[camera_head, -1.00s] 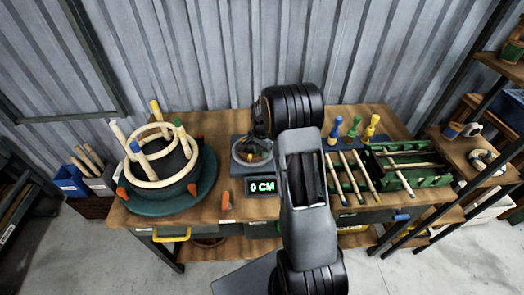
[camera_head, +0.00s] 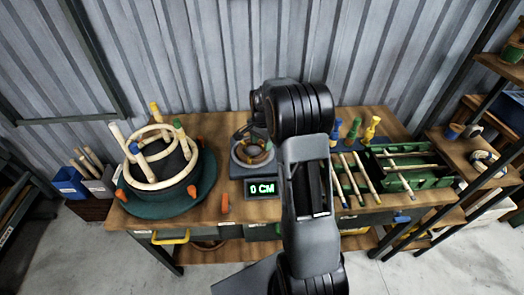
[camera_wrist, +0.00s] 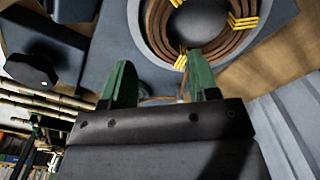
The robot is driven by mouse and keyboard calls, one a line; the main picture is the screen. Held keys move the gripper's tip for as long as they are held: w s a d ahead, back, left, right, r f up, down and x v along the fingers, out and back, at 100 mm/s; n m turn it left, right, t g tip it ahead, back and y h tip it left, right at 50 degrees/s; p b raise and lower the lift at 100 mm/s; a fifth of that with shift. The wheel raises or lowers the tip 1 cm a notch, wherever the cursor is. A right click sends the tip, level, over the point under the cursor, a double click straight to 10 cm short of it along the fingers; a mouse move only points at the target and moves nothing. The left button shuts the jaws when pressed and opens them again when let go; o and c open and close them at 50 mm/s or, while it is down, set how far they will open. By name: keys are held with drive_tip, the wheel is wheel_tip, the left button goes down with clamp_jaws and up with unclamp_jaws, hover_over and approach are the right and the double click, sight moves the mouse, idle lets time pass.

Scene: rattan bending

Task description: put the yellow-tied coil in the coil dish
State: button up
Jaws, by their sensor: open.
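The yellow-tied coil (camera_wrist: 233,43), a brown rattan ring with several yellow ties, lies inside the round rim of the pale grey coil dish (camera_wrist: 141,32), around a dark dome. In the head view the coil (camera_head: 262,157) shows in the dish on a blue-grey stand, partly hidden by my arm. My gripper (camera_wrist: 160,82) has two green fingers, apart and empty, just beside the dish's near rim in the wrist view. In the head view the fingers are mostly hidden behind my wrist.
A display reading 0 CM (camera_head: 262,188) fronts the stand. A green round base (camera_head: 195,197) with a large rattan ring form stands at left. At right are rattan sticks, a green rack (camera_head: 420,165) and several coloured pegs. Bench wood shows left of the stand.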

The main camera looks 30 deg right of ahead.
drive_tip(key=s+a+r+n+t, duration=0.2)
drive_tip(key=s+a+r+n, duration=0.45)
drive_tip(key=r, duration=0.55)
drive_tip(key=s+a+n+t, duration=0.1)
drive_tip(key=s+a+n, duration=0.2)
drive_tip(key=s, duration=0.4)
drive_tip(key=s+a+n, duration=0.4)
drive_tip(key=s, duration=0.4)
drive_tip(key=shift+s+t, duration=0.25)
drive_tip(key=shift+t, duration=0.15)
